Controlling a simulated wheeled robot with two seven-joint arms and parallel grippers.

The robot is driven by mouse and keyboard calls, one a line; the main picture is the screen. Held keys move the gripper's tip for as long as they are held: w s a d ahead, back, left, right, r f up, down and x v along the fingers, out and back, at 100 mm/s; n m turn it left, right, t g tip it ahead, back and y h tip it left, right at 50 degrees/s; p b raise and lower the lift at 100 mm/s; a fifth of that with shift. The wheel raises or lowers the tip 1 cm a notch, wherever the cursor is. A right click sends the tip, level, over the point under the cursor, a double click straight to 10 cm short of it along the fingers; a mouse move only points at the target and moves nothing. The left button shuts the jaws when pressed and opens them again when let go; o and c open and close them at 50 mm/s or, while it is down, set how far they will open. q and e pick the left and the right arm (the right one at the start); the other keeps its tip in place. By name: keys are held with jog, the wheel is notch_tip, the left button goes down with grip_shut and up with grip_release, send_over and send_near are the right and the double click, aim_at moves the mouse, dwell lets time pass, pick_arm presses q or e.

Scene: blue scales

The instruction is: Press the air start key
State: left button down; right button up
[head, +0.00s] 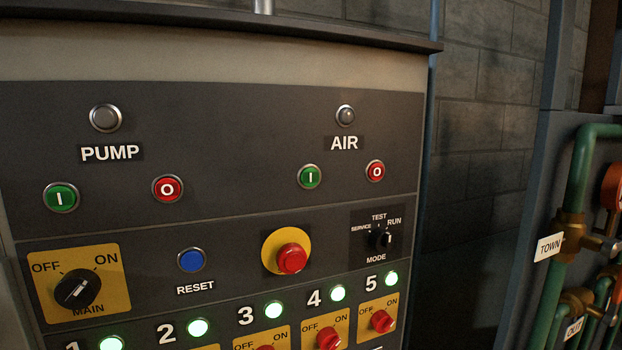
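The control panel (240,110) fills the left and middle of the head view. The AIR label (344,143) is at its upper right. Below it are a green key marked I (309,177) and a red key marked O (376,171). The grey lamp (346,116) above the AIR label looks unlit. Neither gripper is in view, and nothing covers the AIR keys.
Left of AIR are the PUMP green key (61,197) and red key (167,188). Below are a MAIN switch (77,289), blue RESET button (191,260), red mushroom button (292,258) and MODE knob (385,239). Green pipes (580,170) stand at right.

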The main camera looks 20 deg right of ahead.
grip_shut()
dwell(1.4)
